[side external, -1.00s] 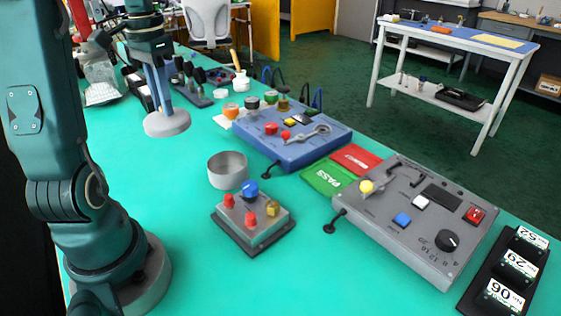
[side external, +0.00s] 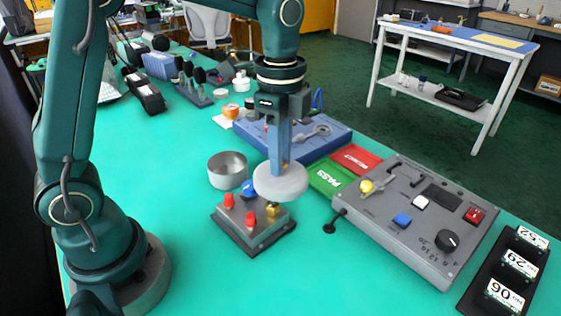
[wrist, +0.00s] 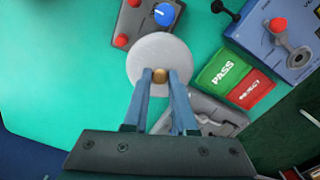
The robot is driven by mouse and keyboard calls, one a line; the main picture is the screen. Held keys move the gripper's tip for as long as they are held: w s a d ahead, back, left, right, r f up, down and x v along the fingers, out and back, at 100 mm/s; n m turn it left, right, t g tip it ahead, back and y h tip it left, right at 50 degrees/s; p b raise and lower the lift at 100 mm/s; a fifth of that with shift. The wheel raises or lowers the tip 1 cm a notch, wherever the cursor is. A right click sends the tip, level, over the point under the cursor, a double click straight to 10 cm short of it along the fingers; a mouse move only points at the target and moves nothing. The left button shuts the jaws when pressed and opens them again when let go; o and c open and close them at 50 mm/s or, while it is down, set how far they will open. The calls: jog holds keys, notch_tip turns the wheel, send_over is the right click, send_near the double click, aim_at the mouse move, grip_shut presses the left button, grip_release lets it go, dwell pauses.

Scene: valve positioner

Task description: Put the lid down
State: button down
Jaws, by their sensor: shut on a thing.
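A round light-grey lid (side external: 281,183) hangs from my gripper (side external: 284,160), which points straight down. In the wrist view the fingers (wrist: 160,76) are shut on the brass knob (wrist: 159,75) at the middle of the lid (wrist: 158,56). The lid is level and overlaps the back right part of the small grey positioner box (side external: 252,226) in the side view; its exact height above the box is hard to tell. The box carries a blue knob (side external: 249,189), two red knobs and a brass part. An open round grey metal cup (side external: 228,170) stands on the bench behind the box, left of the lid.
A blue panel (side external: 325,136) with a wrench-shaped part is behind the lid. Green PASS (side external: 325,178) and red REJECT (side external: 357,159) pads lie to its right. A grey control panel (side external: 415,220) fills the right. The bench left of the cup is clear.

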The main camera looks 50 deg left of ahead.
jog(key=d+f, duration=0.2)
jog(key=d, duration=0.2)
jog(key=d+f, duration=0.2)
jog(key=d, duration=0.2)
jog(key=d+f, duration=0.3)
jog(key=d, duration=0.1)
jog(key=shift+s, duration=0.15)
jog(key=shift+f, duration=2)
jog(key=shift+f, duration=0.2)
jog(key=c, duration=0.7)
grip_release()
jog(key=shift+r, duration=0.1)
